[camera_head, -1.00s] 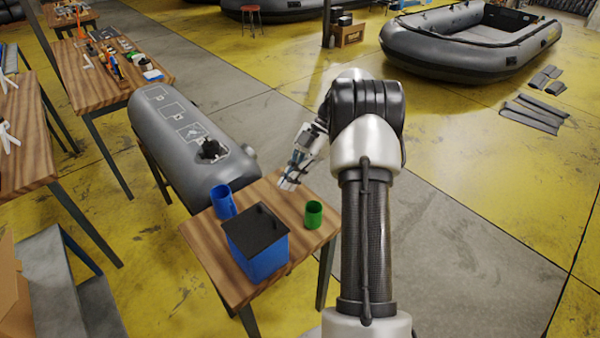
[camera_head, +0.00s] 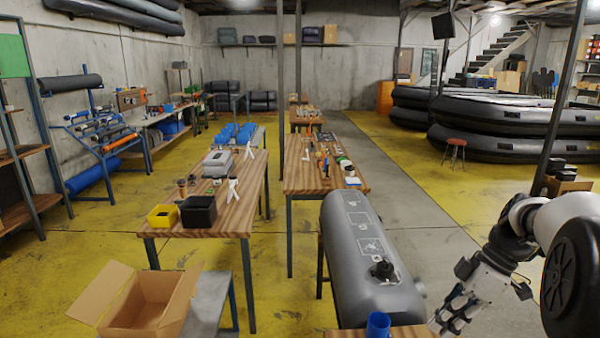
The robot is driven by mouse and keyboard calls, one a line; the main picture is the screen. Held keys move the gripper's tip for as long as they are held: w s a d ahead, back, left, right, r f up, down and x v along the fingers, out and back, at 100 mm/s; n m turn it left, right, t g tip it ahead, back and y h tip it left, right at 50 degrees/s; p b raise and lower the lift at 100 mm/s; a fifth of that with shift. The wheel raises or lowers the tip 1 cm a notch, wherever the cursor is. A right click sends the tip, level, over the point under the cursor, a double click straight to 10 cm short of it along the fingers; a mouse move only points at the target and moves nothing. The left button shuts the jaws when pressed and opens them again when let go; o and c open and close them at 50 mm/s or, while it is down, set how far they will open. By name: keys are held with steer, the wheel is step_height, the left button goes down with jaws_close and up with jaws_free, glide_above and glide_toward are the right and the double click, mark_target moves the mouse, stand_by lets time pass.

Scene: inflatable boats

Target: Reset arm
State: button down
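My arm (camera_head: 560,235) is at the right edge, bent, with its white and black links showing. My gripper (camera_head: 448,322) hangs at the bottom, right of the grey inflatable tube (camera_head: 345,270) and close to the near table's edge. No object is clearly seen in it. Its fingertips are small and partly cut by the frame's lower edge, so I cannot tell if they are open or shut. A blue cup (camera_head: 378,325) stands on the near wooden table (camera_head: 345,333), left of the gripper.
Wooden tables with tools (camera_head: 325,178) and bins (camera_head: 198,212) stand ahead. An open cardboard box (camera_head: 150,303) is at lower left. Stacked inflatable boats (camera_head: 500,135) and a red stool (camera_head: 456,145) are at back right. The grey floor aisle (camera_head: 400,180) is clear.

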steer(key=s+a+r+m+t+h, duration=0.1)
steer(key=s+a+r+m+h, duration=0.2)
steer(key=s+a, duration=0.4)
steer(key=s+a+r+m+t+h, duration=0.1)
steer(key=s+a+r+m+t, duration=0.1)
steer(key=s+a+r+m, duration=0.4)
steer(key=s+a+f+m+t+h, duration=0.1)
steer(key=s+a+f+m+t, duration=0.1)
steer(key=s+f, duration=0.3)
steer(key=s+a+m, duration=0.1)
steer(key=s, duration=0.2)
